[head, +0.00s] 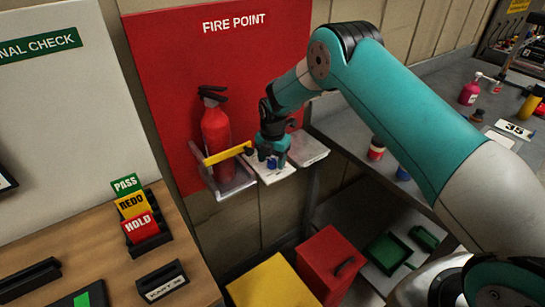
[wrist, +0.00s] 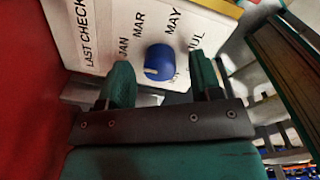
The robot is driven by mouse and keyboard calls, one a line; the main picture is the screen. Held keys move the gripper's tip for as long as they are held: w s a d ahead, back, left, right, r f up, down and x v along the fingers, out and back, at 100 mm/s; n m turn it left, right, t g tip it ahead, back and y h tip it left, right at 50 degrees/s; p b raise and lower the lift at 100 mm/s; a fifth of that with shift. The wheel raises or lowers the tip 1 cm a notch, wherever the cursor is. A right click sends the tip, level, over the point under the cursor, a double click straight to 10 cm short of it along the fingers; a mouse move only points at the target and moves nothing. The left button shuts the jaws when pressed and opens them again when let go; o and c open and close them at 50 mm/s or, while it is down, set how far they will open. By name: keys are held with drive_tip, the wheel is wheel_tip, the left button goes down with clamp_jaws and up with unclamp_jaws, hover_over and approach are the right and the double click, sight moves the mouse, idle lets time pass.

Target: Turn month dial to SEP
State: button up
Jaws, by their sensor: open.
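The month dial is a round blue knob (wrist: 158,60) with a short white mark on its lower left side. It sits on a white panel (wrist: 95,35) lettered LAST CHECK, with JAN, MAR, MAY and JUL readable around it. SEP is not readable; the lettering below the knob is partly hidden or too small. I cannot tell which month the mark points to. My gripper (wrist: 160,68) is open, one finger on each side of the knob, with no clear contact. In the head view my gripper (head: 273,148) is over the white panel (head: 275,177).
A red fire extinguisher (head: 215,135) stands in a holder just left of the panel, with a yellow bar (head: 228,154) reaching across toward my gripper. A grey-white block (head: 308,150) is at the right. A red FIRE POINT board (head: 165,60) is behind. Red (head: 328,262) and yellow (head: 270,285) boxes stand below.

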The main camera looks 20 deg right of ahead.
drive_tip(key=shift+f, duration=0.2)
drive_tip(key=c, duration=0.9)
drive_tip(key=shift+c, duration=0.2)
